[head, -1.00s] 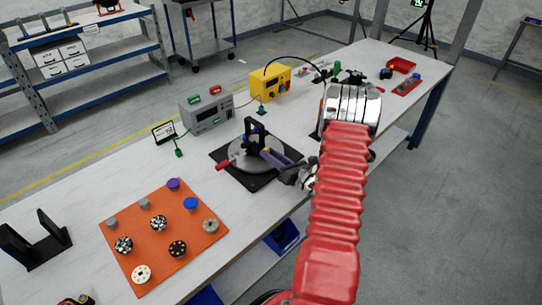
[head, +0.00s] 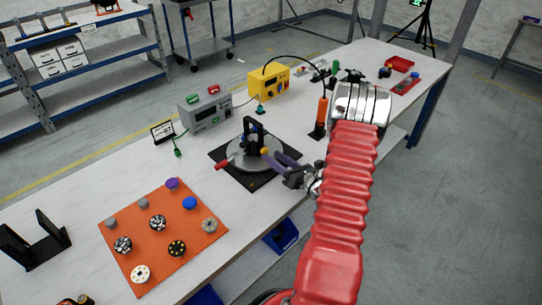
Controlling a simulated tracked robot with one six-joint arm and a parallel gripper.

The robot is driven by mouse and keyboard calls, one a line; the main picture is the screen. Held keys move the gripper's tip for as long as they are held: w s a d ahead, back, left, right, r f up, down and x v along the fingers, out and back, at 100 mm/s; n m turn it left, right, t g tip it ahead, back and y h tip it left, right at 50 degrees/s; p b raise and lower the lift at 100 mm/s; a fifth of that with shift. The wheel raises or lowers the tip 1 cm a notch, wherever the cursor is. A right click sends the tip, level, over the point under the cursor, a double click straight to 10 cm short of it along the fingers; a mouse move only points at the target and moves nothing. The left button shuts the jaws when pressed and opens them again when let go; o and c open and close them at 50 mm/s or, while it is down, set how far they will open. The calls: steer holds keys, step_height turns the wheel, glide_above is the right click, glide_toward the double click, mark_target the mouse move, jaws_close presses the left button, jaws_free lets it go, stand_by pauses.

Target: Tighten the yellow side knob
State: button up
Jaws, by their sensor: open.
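The yellow side knob (head: 264,151) is a small spot on the near right side of a black upright clamp (head: 250,130). The clamp stands over a round grey disc (head: 238,160) on a black base plate (head: 226,172). A red handle (head: 222,164) sticks out at the left of the disc. My gripper (head: 274,161), with purple-grey fingers, is open just right of the knob. Its fingertips point left towards the knob. Whether a finger touches the knob is too small to tell. Part of the plate's right side is hidden behind the gripper.
An orange mat (head: 140,243) with several small knobs lies at the near left, beside a black bracket (head: 35,243). A grey meter (head: 206,114) and a yellow box (head: 269,82) stand behind the fixture. An orange-and-black tool (head: 321,118) stands upright at the right.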

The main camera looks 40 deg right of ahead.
steer(key=s, duration=1.1)
steer(key=shift+d, duration=0.2)
steer(key=w+a+r+n+g+y, duration=0.4)
steer(key=a+n, duration=0.3)
steer(key=a, duration=0.5)
steer(key=w+a+r+n+g+y, duration=0.1)
steer(key=a+r+n+g+y, duration=0.3)
steer(key=a+r+n+y, duration=0.5)
steer(key=s+a+r+n+g+h, duration=0.1)
steer(key=s+a+n+g+h, duration=0.35)
steer(key=a+n, duration=0.35)
steer(key=s+a+r+n+g+h, duration=0.25)
steer(key=s+a+n+g, duration=0.2)
steer(key=a, duration=0.45)
steer(key=s+r+n+t+h, duration=0.4)
steer(key=s+r+n+h, duration=0.1)
steer(key=n, duration=0.6)
steer(key=shift+r+t+h, duration=0.3)
steer(key=shift+r+h, duration=0.5)
steer(key=shift+r, duration=0.5)
